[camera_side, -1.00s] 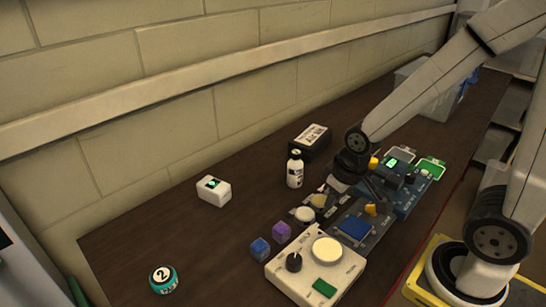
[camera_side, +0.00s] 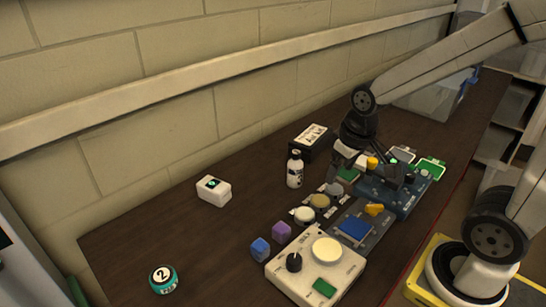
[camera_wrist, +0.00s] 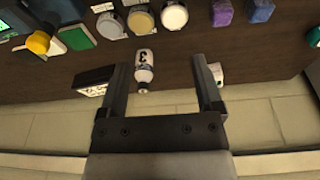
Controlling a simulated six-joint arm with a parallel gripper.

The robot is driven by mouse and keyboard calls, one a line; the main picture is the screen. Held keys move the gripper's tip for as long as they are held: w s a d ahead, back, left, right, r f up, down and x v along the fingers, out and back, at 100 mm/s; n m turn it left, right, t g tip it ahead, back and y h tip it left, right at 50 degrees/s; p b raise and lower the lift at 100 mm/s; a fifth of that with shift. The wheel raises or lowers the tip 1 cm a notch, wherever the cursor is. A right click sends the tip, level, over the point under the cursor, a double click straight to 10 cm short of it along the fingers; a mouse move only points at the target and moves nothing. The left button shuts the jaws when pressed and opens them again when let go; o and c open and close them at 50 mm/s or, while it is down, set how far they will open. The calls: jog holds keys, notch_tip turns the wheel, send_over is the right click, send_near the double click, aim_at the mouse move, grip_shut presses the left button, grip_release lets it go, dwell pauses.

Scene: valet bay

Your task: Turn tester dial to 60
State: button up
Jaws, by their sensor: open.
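A cream panel (camera_side: 340,264) at the table's front carries a black knob (camera_side: 294,262), a large pale disc and a green square. A blue device (camera_side: 407,199) farther back has a small lit green display (camera_side: 394,161). I cannot read a number on either, nor tell for sure which holds the tester dial. My gripper (camera_side: 393,184) is over or beside the blue device in the side view, hiding part of it; contact cannot be told. In the wrist view my gripper (camera_wrist: 160,66) has its fingers wide apart, with nothing held between them.
A white bottle (camera_side: 294,170), a black box (camera_side: 313,138) and a white box (camera_side: 214,191) stand toward the wall. Round pads (camera_side: 319,201), two cubes (camera_side: 281,230) and a panel with a yellow piece (camera_side: 374,209) lie nearby. The left tabletop is mostly clear.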

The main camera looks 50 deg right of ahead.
jog(key=d+m+g, duration=0.1)
jog(key=d, duration=0.8)
jog(key=m+g, duration=0.1)
jog(key=m, duration=0.2)
send_over(411, 174)
notch_tip(411, 174, down, 4)
jog(key=shift+f, duration=0.65)
jog(key=shift+f, duration=3.85)
